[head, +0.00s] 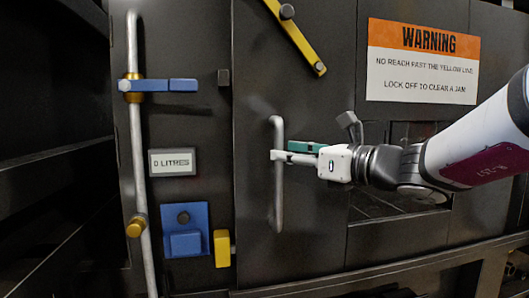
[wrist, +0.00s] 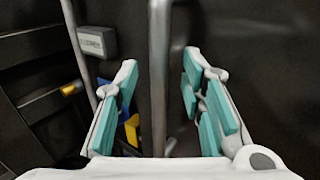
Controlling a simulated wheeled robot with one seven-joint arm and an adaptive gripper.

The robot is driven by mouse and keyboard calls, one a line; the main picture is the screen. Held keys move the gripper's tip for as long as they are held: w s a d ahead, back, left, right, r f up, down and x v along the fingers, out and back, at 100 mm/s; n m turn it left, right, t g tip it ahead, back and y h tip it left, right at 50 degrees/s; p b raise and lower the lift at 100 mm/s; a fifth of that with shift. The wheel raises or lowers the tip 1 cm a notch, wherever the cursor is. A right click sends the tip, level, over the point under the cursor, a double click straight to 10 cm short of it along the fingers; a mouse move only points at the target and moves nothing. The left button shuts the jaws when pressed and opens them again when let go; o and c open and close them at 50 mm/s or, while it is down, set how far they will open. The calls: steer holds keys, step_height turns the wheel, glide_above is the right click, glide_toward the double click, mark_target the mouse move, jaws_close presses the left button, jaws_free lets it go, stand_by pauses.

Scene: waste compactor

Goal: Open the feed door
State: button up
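The feed door (head: 315,90) is a dark panel with a vertical grey bar handle (head: 278,195); it looks closed. My gripper (head: 284,153) is at the upper half of the handle, coming from the right. In the wrist view the handle (wrist: 158,70) runs upright between the two spread fingers of my gripper (wrist: 161,72). Gaps show on both sides of the bar, so neither finger appears to touch it. The teal pads face the bar. A yellow bar (head: 297,37) sits tilted on a grey pivot at the top of the door.
Left of the door stand a long grey rod (head: 138,130) with a blue latch arm (head: 165,85), a "0 LITRES" display (head: 172,162), a blue bracket (head: 185,232) and a yellow block (head: 222,248). A warning sign (head: 422,62) is at upper right. A ledge (head: 400,270) runs below.

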steer(key=shift+x, duration=1.7)
jaws_close()
